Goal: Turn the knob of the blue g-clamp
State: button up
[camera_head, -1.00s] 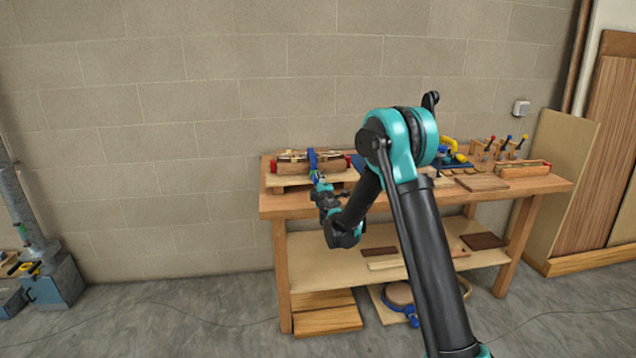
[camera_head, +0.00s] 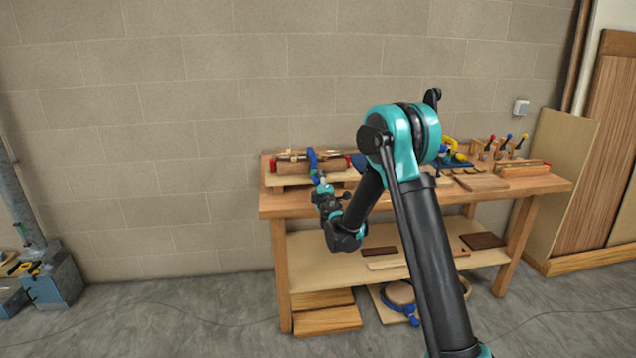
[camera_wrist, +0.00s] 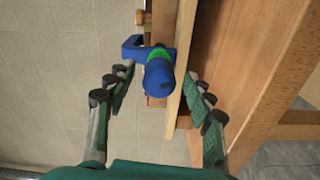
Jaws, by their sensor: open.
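The blue g-clamp (camera_head: 313,160) stands at the left part of the workbench, on the wooden lamination piece (camera_head: 290,167). In the wrist view its blue frame (camera_wrist: 132,50) shows behind the blue knob (camera_wrist: 159,80), which has a green ring behind it. My gripper (camera_wrist: 158,92) is open, with one finger on each side of the knob; a gap shows on both sides. In the head view my gripper (camera_head: 322,186) is small, just below the clamp, and its fingers are hard to make out.
The workbench (camera_head: 400,203) has a wooden edge close to my right finger in the wrist view. A yellow clamp (camera_head: 450,146) and several coloured-handled tools (camera_head: 505,145) are on the right. Boards (camera_head: 325,318) lie below. The wall (camera_head: 200,100) is behind.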

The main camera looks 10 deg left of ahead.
jog(key=v, duration=1)
jog(key=shift+s+d+r, duration=0.1)
jog(key=shift+s, duration=0.05)
jog(key=s+d+r+m+g+h, duration=0.1)
jog(key=s+d+m+h, duration=0.2)
jog(key=d, duration=0.6)
jog(key=s+d+r+m+g+h, duration=0.1)
jog(key=d+m+h, duration=0.35)
jog(key=d, duration=0.45)
jog(key=s+d+f+m+g+h, duration=0.1)
jog(key=s+d+f+m+g, duration=0.25)
jog(key=s+d+m, duration=0.45)
jog(key=s+d+f+m+g+y, duration=0.1)
jog(key=s+f+g, duration=0.1)
jog(key=s, duration=0.7)
jog(key=s+f+m+g+y, duration=0.1)
jog(key=s+f+g, duration=0.2)
jog(key=s, duration=0.6)
jog(key=s+d+f+m+g+y, duration=0.1)
jog(key=s+f+m+g, duration=0.1)
jog(key=s+f, duration=0.3)
jog(key=s, duration=0.3)
jog(key=shift+s+d+f+g, duration=0.3)
jog(key=shift+s+d+g, duration=0.05)
jog(key=shift+s, duration=0.05)
jog(key=shift+y, duration=0.25)
